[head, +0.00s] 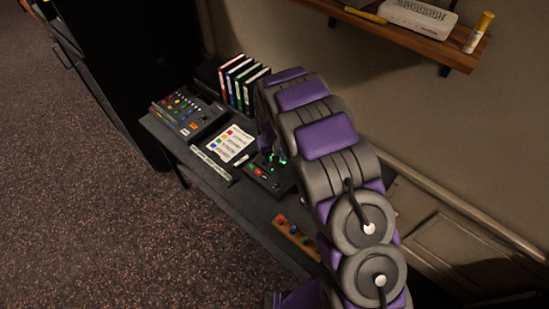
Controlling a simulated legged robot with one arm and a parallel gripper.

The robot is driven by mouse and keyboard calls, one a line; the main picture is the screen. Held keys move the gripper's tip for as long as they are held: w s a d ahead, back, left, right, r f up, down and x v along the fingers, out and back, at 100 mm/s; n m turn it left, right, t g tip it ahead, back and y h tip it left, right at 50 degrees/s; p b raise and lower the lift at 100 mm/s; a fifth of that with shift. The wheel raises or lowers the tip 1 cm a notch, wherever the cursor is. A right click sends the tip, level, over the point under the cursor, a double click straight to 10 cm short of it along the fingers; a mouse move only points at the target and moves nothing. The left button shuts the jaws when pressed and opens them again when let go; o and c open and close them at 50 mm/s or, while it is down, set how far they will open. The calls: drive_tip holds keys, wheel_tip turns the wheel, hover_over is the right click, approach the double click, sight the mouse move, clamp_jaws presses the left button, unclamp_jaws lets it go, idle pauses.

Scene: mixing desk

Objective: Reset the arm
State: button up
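My arm, grey with purple panels, reaches from the lower right up over the desk. My gripper (268,152) is at its far end, low over or beside a small dark control box (270,176) with green lights and small coloured buttons. The arm hides most of the gripper. I cannot tell whether its fingers are open or shut, or whether they touch the box.
The dark desk (235,205) holds a mixing console (187,110), upright binders (243,84), a sheet with coloured squares (230,143) and a wooden strip with coloured knobs (296,238). A wall shelf (420,40) carries a white router (418,17) and a yellow-capped tube (479,32). Floor at left is clear.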

idle(0.3)
drive_tip(key=s+d+r+m+b, duration=0.2)
drive_tip(key=s+d+r+b, duration=0.3)
drive_tip(key=s+d+r, duration=0.9)
drive_tip(key=s+d+r+m+g+b, duration=0.1)
drive_tip(key=s+b, duration=0.1)
drive_tip(key=s, duration=1.1)
drive_tip(key=s+d+r+g+b, duration=0.1)
drive_tip(key=s+d+r+b, duration=0.1)
drive_tip(key=s, duration=1.1)
drive_tip(key=shift+d+r+m+y, duration=0.2)
drive_tip(key=shift+m+y, duration=0.1)
drive_tip(key=shift+m, duration=0.1)
